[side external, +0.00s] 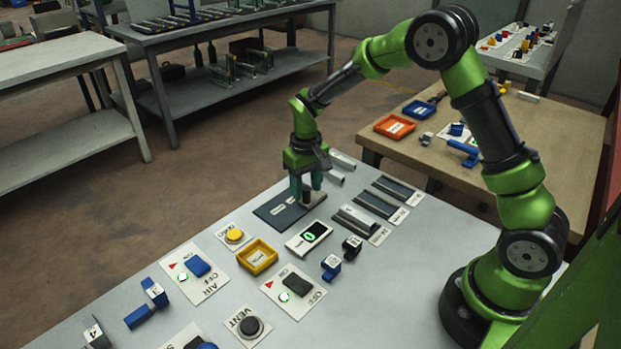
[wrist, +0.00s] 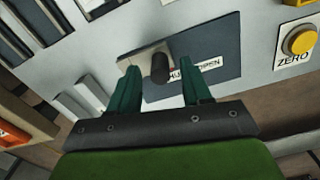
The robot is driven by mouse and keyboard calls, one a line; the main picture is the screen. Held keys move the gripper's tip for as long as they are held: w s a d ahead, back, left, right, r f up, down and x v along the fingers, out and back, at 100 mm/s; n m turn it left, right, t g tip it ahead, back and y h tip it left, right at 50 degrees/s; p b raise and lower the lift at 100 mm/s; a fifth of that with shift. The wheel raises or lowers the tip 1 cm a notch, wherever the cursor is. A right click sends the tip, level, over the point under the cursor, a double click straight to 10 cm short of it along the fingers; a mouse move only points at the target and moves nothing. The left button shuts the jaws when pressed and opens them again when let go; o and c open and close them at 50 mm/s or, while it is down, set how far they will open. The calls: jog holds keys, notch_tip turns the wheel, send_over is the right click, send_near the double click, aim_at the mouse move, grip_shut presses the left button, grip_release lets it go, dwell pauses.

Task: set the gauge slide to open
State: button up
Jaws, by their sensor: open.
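The gauge slide is a dark blue-grey plate (side external: 270,211) at the far side of the grey table, with a white label on it. In the wrist view the plate (wrist: 222,52) carries a label (wrist: 198,72) on which "OPEN" reads at the right. A metal slider block (wrist: 133,58) with a dark upright knob (wrist: 160,68) sits near the plate's left end in that view. My gripper (side external: 306,193) is down at the slider, its green fingers (wrist: 163,82) open, one on each side of the knob. Whether either finger touches the knob I cannot tell.
A green-digit display (side external: 309,237) stands in front of the plate. The yellow ZERO button (side external: 234,236) and an orange tray (side external: 257,257) are to the left. Dark rails (side external: 376,203) lie to the right, and light metal bars (side external: 341,160) lie behind my gripper.

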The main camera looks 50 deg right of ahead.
jog(key=shift+f, duration=0.95)
jog(key=shift+c, duration=0.2)
grip_shut()
